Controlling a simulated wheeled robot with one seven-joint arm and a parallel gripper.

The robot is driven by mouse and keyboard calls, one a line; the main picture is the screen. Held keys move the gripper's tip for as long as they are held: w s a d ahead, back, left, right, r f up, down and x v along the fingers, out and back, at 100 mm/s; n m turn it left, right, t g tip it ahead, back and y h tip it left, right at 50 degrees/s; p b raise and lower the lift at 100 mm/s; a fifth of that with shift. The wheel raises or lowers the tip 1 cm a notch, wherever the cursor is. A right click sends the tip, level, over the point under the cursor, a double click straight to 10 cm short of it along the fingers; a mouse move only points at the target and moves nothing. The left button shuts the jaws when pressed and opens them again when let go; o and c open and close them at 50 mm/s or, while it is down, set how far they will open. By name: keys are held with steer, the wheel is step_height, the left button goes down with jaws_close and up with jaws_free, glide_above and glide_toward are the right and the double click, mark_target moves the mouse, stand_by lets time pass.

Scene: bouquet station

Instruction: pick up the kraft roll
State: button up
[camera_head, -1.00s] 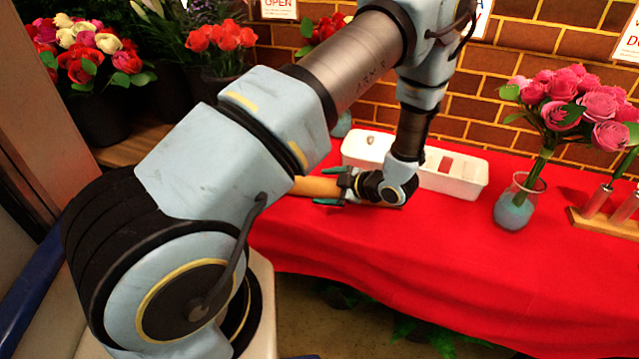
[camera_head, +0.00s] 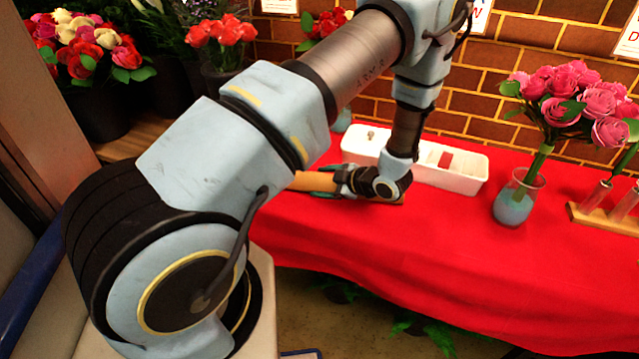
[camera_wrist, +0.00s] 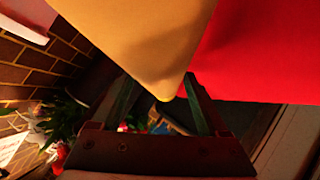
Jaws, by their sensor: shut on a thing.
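The kraft roll (camera_head: 312,181) is a tan-brown cylinder at the left part of the red table, partly hidden behind my arm. It fills the top of the wrist view (camera_wrist: 145,45), close to the camera. My gripper (camera_head: 328,187) is at the roll, with its dark green fingers (camera_wrist: 158,100) on either side of it and shut on it. The roll looks level and very near the red cloth; I cannot tell whether it touches the cloth.
A white divided tray (camera_head: 455,170) stands just behind my gripper. A glass vase (camera_head: 514,203) of pink roses and a wooden rack (camera_head: 602,218) stand to the right. Buckets of flowers (camera_head: 95,110) are at the left. The front middle of the red table (camera_head: 420,245) is clear.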

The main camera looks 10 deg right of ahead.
jaws_close()
steer(key=shift+r, duration=0.1)
